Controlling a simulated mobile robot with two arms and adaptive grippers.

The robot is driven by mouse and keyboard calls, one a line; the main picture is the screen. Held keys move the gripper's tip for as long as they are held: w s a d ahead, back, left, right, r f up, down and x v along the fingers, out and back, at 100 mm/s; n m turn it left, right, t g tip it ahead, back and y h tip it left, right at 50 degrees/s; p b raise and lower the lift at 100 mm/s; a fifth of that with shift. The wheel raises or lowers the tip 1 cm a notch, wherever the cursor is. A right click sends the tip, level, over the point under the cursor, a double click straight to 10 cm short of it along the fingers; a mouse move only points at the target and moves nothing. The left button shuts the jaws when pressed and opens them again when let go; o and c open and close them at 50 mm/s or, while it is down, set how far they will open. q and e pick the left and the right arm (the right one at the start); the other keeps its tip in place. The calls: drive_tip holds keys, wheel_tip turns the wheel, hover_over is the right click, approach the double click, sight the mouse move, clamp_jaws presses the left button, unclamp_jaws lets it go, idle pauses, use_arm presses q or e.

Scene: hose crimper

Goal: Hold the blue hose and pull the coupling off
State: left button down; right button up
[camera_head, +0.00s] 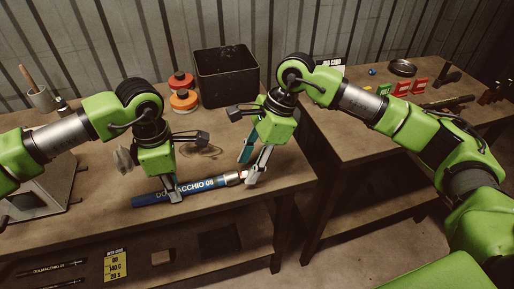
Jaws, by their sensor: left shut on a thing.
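The blue hose (205,187), with white lettering, lies near the front edge of the left workbench. My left gripper (173,194) is shut on it left of its middle, with the fingers covering part of the lettering. The coupling (232,179) is a small metallic piece with a red part, at the hose's right end. My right gripper (246,172) is at that end, its fingers apart, one behind and one to the right of the coupling. Its near finger partly hides the coupling, and I cannot tell whether they touch.
A black bin (226,76) and orange-red round containers (183,100) stand at the back of the left bench. A grey metal stand (45,190) is at left. The right bench (350,145) holds red and green small items and a dark ring. A gap separates the benches.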

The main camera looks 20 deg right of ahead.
drive_tip(key=shift+x, duration=1.2)
drive_tip(key=c, duration=1.1)
drive_tip(key=shift+a, duration=0.1)
clamp_jaws()
